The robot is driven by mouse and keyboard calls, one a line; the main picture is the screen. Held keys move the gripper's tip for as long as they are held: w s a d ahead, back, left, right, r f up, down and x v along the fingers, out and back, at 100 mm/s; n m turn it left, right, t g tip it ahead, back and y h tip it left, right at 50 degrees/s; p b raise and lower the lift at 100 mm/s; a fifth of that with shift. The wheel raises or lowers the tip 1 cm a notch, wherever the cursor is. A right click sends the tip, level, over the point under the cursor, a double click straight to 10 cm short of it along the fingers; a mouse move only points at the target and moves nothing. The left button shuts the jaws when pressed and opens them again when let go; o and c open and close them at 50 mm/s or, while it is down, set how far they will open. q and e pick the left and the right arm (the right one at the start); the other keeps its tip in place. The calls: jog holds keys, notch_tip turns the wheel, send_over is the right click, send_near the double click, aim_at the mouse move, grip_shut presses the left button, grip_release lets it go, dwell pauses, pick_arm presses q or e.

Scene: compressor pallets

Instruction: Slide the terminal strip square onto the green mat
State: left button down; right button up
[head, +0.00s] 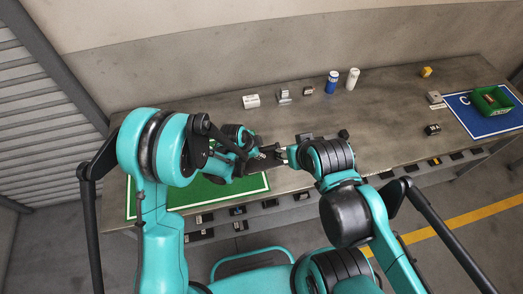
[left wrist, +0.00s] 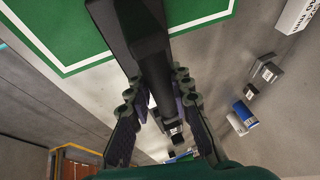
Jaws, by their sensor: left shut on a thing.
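The green mat (head: 215,190) with a white border lies on the left part of the table, partly behind my left arm. It also shows in the left wrist view (left wrist: 70,25). My left gripper (head: 268,160) is near the mat's right end. In the left wrist view its fingers (left wrist: 158,95) are shut on a long dark block, which I take to be the terminal strip (left wrist: 140,40).
At the back stand a white box (head: 251,101), a blue can (head: 332,82) and a white cylinder (head: 352,79). A green bin (head: 492,100) stands on a blue mat (head: 465,108) at the right.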

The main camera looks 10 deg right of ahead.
dwell(0.5)
pick_arm(q)
jog(key=shift+a, duration=0.5)
jog(key=a+b, duration=0.4)
jog(key=a, duration=2.1)
jog(key=shift+s+f+b, duration=0.1)
jog(key=shift+b, duration=0.3)
jog(key=c, duration=1.7)
grip_release()
jog(key=o, duration=0.4)
jog(key=shift+a, duration=0.1)
jog(key=shift+f, duration=0.1)
